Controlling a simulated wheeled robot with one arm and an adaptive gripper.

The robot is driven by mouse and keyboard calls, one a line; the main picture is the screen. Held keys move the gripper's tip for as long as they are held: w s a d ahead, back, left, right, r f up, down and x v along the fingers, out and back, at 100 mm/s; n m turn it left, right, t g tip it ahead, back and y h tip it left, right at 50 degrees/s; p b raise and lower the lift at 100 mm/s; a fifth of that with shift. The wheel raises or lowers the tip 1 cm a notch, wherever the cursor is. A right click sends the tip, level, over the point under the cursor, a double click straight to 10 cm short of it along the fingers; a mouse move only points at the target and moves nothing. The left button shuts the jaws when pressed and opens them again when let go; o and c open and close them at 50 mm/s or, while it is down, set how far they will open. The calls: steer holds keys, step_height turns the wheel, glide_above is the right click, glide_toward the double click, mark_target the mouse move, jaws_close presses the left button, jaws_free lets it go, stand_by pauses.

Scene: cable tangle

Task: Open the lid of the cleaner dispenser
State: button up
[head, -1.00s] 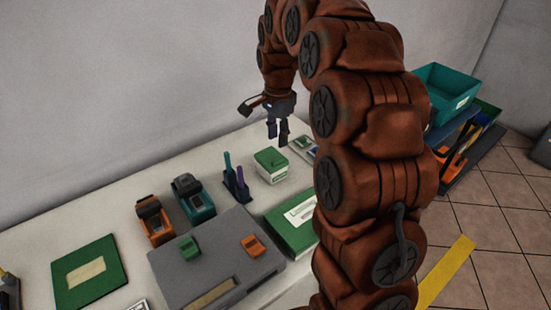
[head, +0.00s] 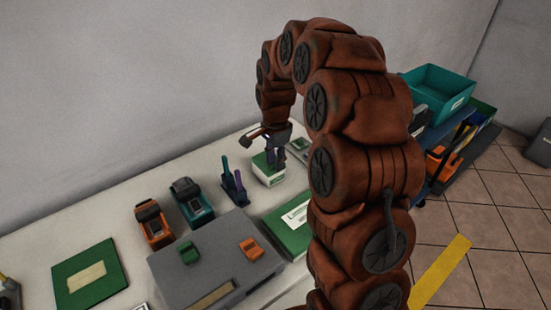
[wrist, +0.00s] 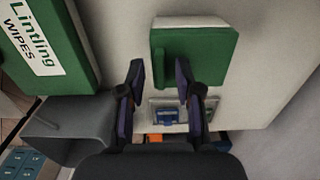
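The cleaner dispenser (head: 269,176) is a small white box with a green lid, standing on the bench. In the wrist view its green lid (wrist: 208,58) lies flat and looks closed, with a narrow raised green strip along its left side. My gripper (head: 275,164) points down at the lid in the head view and hides part of it. In the wrist view my gripper (wrist: 160,76) is open, with one fingertip left of the strip and the other over the lid to its right. Nothing is between the fingers except possibly the strip; contact cannot be told.
A green wipes box (head: 291,224) lies in front of the dispenser. A holder with upright pens (head: 233,184) stands to its left. A small light-coloured item with a blue part (wrist: 168,114) lies close beside the dispenser.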

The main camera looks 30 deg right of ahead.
steer(key=shift+c, duration=0.4)
jaws_close()
